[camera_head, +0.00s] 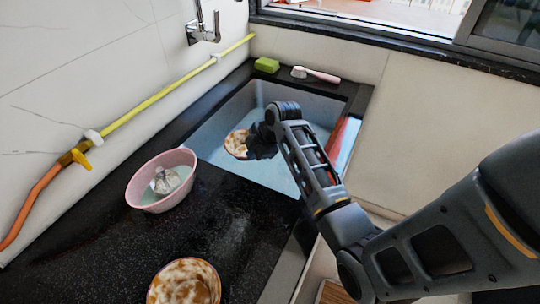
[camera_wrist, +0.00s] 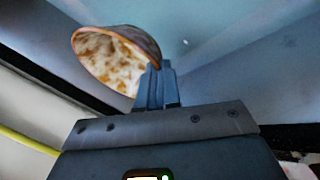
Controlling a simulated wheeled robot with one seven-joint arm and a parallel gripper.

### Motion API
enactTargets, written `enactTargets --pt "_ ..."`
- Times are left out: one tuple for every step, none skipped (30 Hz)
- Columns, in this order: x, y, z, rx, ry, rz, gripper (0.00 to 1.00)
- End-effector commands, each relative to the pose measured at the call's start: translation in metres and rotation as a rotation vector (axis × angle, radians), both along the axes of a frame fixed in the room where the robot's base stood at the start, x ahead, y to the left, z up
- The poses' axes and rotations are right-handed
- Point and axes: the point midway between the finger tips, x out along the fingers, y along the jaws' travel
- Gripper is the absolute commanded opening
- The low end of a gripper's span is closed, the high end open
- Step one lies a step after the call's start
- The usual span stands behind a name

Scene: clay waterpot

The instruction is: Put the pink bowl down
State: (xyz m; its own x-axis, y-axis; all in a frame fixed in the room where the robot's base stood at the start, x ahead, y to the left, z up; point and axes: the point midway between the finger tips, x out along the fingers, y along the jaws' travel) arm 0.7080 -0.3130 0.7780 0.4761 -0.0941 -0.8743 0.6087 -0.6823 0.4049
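The pink bowl (camera_head: 184,194) sits upright on the black counter, left of the sink, with a small shiny object inside it. My gripper (camera_head: 254,145) is over the sink basin, away from the pink bowl. It is shut on the rim of a brown-and-white stained bowl (camera_head: 236,143). In the wrist view, that stained bowl (camera_wrist: 112,62) is tilted, and the fingers (camera_wrist: 156,82) are together at its right edge. The pink bowl is not in the wrist view.
A second stained bowl (camera_head: 186,283) stands at the counter's front. The sink (camera_head: 222,140) has a green sponge (camera_head: 267,65) and a pink-handled brush (camera_head: 318,74) behind it. A yellow-orange hose (camera_head: 137,108) runs along the wall below the faucet (camera_head: 203,28). The counter's middle is clear.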

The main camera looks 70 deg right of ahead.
Motion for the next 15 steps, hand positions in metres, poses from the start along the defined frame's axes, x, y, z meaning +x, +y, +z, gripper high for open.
enactTargets --pt "-0.002 0.006 -0.006 0.001 0.005 0.003 0.00" --pt "-0.003 0.008 -0.009 0.000 0.006 0.003 0.00" --pt "-0.004 0.009 -0.014 -0.002 0.006 0.003 0.00" --pt "-0.004 0.010 -0.018 -0.001 0.008 0.003 0.00" --pt "-0.005 0.011 -0.023 -0.001 0.008 0.003 0.00" --pt "-0.005 0.011 -0.030 -0.002 0.009 0.003 0.00" --pt "-0.005 0.011 -0.036 -0.001 0.010 0.003 0.00" --pt "-0.006 0.011 -0.041 -0.001 0.010 0.003 0.00" --pt "-0.006 0.011 -0.049 -0.002 0.009 0.003 0.00" --pt "-0.005 0.011 -0.054 -0.002 0.009 0.003 0.00" --pt "-0.005 0.011 -0.059 -0.002 0.009 0.003 0.00" --pt "-0.005 0.011 -0.064 -0.002 0.008 0.002 0.00" --pt "-0.005 0.011 -0.068 -0.002 0.009 0.003 0.00" --pt "-0.005 0.011 -0.070 -0.002 0.008 0.002 0.00" --pt "-0.005 0.011 -0.073 -0.003 0.007 0.003 0.00"
